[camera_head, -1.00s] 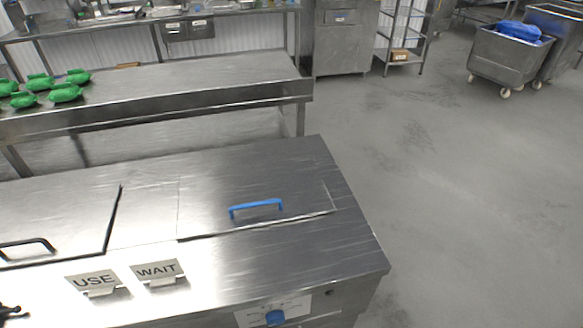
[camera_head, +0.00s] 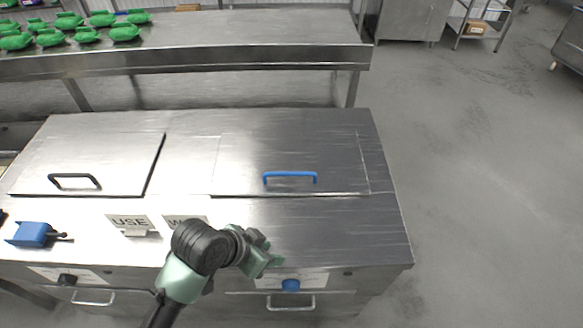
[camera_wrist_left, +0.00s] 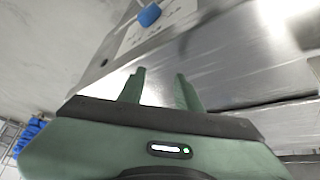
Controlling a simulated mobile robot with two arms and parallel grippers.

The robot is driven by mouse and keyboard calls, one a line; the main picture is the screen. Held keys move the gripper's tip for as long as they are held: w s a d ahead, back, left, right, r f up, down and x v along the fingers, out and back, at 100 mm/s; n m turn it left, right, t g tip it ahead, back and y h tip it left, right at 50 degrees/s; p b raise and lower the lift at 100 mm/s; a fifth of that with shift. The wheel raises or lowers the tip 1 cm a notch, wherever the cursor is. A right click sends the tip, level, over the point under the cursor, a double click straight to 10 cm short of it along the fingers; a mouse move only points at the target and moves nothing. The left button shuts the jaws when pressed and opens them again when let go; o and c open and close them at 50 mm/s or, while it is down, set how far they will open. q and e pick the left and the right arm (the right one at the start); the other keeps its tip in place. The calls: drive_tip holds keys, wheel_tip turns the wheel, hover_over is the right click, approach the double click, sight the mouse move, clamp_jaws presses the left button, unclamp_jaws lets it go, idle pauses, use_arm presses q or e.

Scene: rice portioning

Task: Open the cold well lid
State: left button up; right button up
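The lid with a blue handle (camera_head: 290,176) lies flat and shut on the right part of the steel counter unit (camera_head: 385,225) in the head view. A second lid (camera_head: 105,155) with a black handle (camera_head: 74,180) lies flat to its left. My left gripper (camera_head: 268,258) is at the unit's front edge, in front of the blue handle and apart from it. In the left wrist view its two green fingers (camera_wrist_left: 160,88) stand apart with nothing between them. A blue knob (camera_wrist_left: 149,15) shows beyond them. My right gripper is not in view.
A USE sign (camera_head: 130,222) and a partly hidden WAIT sign stand on the unit's front. A blue object (camera_head: 32,234) lies at its left. A steel table (camera_head: 200,50) with several green containers stands behind. Grey floor is clear at right.

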use_arm(q)
drive_tip(key=w+d+r+m, duration=0.1)
drive_tip(key=w+d+m, duration=0.1)
drive_tip(key=w+d+r+m+g, duration=0.1)
drive_tip(key=w+d+m, duration=0.1)
drive_tip(key=w, duration=0.1)
drive_tip(key=w+d+r+m+h, duration=0.1)
drive_tip(key=w+d, duration=0.1)
drive_tip(key=w, duration=0.1)
drive_tip(key=shift+d+m, duration=0.4)
drive_tip(key=w+r+m, duration=0.2)
drive_tip(key=w, duration=0.4)
drive_tip(key=m+y, duration=0.1)
approach(291, 174)
drive_tip(key=d, duration=0.1)
drive_tip(key=shift+g, duration=0.3)
drive_tip(key=x, duration=0.2)
drive_tip(key=p+x, duration=0.1)
drive_tip(key=x, duration=0.1)
drive_tip(key=w+p+x, duration=0.1)
drive_tip(key=x, duration=0.1)
drive_tip(key=shift+d, duration=0.2)
drive_tip(key=shift+d+f, duration=0.2)
drive_tip(key=shift+f, duration=0.45)
clamp_jaws()
drive_tip(key=shift+w, duration=0.1)
